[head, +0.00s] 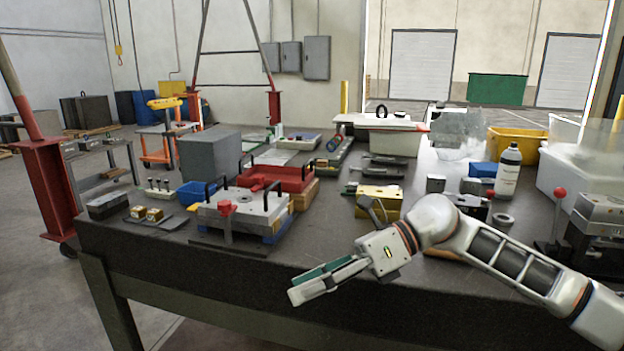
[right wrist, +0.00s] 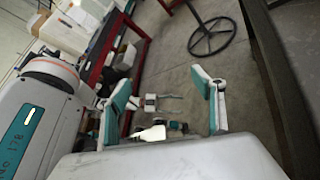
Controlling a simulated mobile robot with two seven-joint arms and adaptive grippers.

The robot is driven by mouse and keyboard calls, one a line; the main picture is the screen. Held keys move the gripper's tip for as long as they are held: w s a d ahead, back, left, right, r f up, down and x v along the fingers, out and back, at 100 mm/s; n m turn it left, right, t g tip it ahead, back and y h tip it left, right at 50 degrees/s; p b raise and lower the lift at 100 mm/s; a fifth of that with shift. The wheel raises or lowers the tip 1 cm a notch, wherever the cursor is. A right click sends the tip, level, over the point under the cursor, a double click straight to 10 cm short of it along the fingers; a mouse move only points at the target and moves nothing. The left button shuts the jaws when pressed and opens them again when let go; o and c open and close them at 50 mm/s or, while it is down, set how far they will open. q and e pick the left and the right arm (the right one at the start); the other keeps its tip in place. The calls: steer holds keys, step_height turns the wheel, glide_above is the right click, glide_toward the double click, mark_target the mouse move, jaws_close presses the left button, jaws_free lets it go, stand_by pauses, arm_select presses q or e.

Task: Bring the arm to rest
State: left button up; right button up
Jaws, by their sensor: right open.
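My right gripper (head: 318,280) is in front of the workbench (head: 170,262), near its front edge, with its fingers pointing left in the head view. In the right wrist view the two teal-padded fingers (right wrist: 168,105) stand wide apart with nothing between them. The floor and a wheel-shaped part lie beyond them. My right arm reaches in from the lower right of the head view. My left gripper does not show in either view.
A mould base (head: 243,212) with black handles stands near the bench's front edge, left of my gripper. The floor at left is partly open.

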steer(key=s+a+m+y+p, duration=0.1)
steer(key=s+a+m+y, duration=0.2)
steer(key=a+m+y, duration=0.15)
steer(key=d+f+m+t+h+p, duration=0.25)
steer(key=d+f+m+t, duration=0.3)
steer(key=m, duration=0.55)
steer(key=s+d+f+m+t+h+p, duration=0.1)
steer(key=d+f+m+t+h, duration=0.25)
steer(key=f+m+t, duration=0.5)
steer(key=d+f+m+t+h+p, duration=0.1)
steer(key=d+f+m+t+h, duration=0.3)
steer(key=m, duration=0.9)
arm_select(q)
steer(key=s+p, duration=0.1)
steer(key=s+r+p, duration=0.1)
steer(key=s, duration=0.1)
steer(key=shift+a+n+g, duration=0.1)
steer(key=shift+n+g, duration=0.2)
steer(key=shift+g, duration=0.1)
arm_select(e)
steer(key=s+d+f+m+g+h, duration=0.2)
steer(key=s+d+f+m, duration=0.2)
steer(key=s+f, duration=0.5)
steer(key=s+d+f+m+g+h, duration=0.2)
steer(key=s+d+f+m+h, duration=0.1)
steer(key=s+d+f, duration=0.5)
steer(key=shift+s+d+f+m, duration=0.35)
steer(key=shift+s+f+m, duration=0.55)
steer(key=shift+s, duration=0.2)
steer(key=shift+h, duration=0.25)
